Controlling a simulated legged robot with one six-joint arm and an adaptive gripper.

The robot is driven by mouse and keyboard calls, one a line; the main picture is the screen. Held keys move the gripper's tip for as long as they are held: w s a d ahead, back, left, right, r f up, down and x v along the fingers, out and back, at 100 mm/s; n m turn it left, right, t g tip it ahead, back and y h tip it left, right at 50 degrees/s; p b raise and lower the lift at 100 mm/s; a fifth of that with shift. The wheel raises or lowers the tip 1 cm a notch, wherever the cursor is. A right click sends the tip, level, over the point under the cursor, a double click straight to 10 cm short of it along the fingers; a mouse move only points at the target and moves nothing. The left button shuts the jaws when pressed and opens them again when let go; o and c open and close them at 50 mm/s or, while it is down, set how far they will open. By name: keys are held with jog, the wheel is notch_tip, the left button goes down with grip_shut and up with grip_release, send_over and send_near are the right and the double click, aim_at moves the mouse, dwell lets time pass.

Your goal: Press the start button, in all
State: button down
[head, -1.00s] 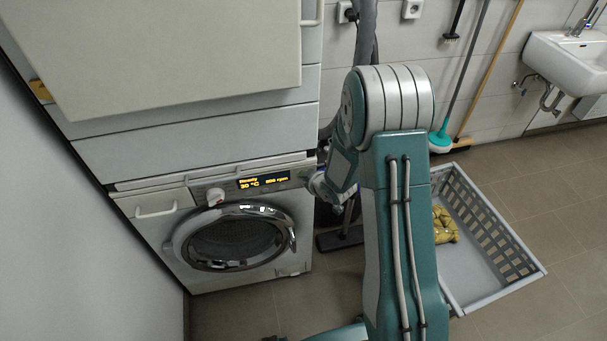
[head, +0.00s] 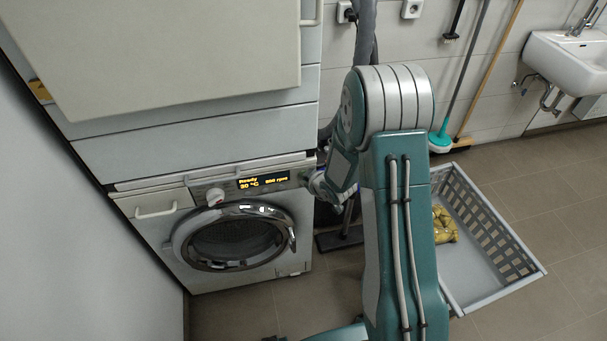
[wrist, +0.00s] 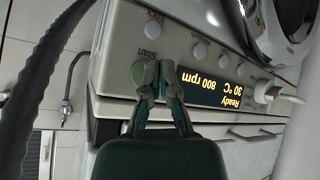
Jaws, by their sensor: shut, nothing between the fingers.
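The washing machine (head: 238,228) stands at the lower left in the head view, with its round door shut. In the wrist view the start button (wrist: 138,71) is green, partly covered by a fingertip, beside the word "Start" on the control panel. My gripper (wrist: 158,76) is shut and empty, its fingertips at the edge of this button. I cannot tell whether they touch it. The lit display (wrist: 221,88) reads Ready, 30 °C, 800 rpm; it also shows in the head view (head: 262,181). In the head view the start button is hidden or too small to make out.
The programme knob (wrist: 267,91) and several small buttons lie along the panel. A grey hose (wrist: 42,80) hangs close to my gripper. A basket (head: 500,225) with a yellow cloth (head: 444,224) stands on the floor at right.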

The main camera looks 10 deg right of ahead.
jog(key=shift+w, duration=0.1)
dwell(0.3)
jog(key=shift+w, duration=0.3)
jog(key=shift+w, duration=0.35)
dwell(0.6)
jog(key=shift+s+r, duration=0.1)
jog(key=shift+s, duration=0.7)
